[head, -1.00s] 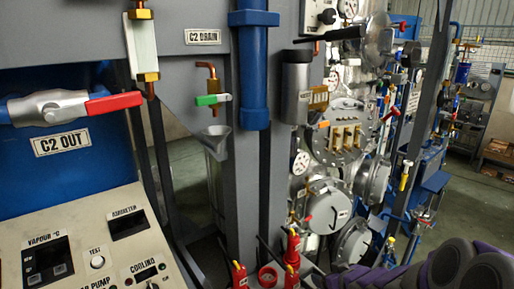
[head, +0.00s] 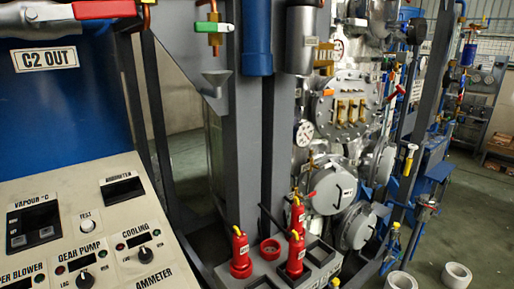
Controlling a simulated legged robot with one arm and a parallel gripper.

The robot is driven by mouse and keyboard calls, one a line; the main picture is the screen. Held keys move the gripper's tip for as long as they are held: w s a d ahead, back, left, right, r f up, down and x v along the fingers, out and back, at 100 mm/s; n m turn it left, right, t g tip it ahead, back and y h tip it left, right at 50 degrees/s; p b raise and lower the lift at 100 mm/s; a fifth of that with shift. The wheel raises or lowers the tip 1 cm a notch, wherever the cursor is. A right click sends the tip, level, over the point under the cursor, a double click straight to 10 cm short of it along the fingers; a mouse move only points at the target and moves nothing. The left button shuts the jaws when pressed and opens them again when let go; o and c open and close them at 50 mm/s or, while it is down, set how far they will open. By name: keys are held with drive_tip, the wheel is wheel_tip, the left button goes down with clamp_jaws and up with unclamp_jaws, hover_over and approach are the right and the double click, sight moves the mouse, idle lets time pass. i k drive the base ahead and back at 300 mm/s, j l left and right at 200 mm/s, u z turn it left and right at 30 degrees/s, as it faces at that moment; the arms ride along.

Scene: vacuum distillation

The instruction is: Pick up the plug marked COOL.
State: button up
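Two upright red plugs, one on the left (head: 240,254) and one on the right (head: 296,254), stand on a grey holder (head: 262,275) at bottom centre in the head view. Another red piece (head: 298,214) shows just above and behind the right one. A red ring (head: 270,249) lies between them, with an open centre. No COOL marking can be read on any of them, so I cannot tell which plug carries it. The lettering on the holder's front is cut off and unreadable. My gripper is not in view.
A sloped control panel (head: 77,222) with knobs fills the lower left. Grey uprights (head: 251,150) stand behind the holder. Round flanged vessels (head: 340,110) rise behind on the right. Two pale hollow cylinders (head: 457,275) show at the lower right. Open floor (head: 475,215) lies right.

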sight(294, 269)
drive_tip(key=k+z, duration=0.15)
drive_tip(key=z, duration=0.2)
drive_tip(key=k+z, duration=0.15)
drive_tip(key=z, duration=0.2)
drive_tip(key=k+z, duration=0.2)
drive_tip(key=z, duration=0.15)
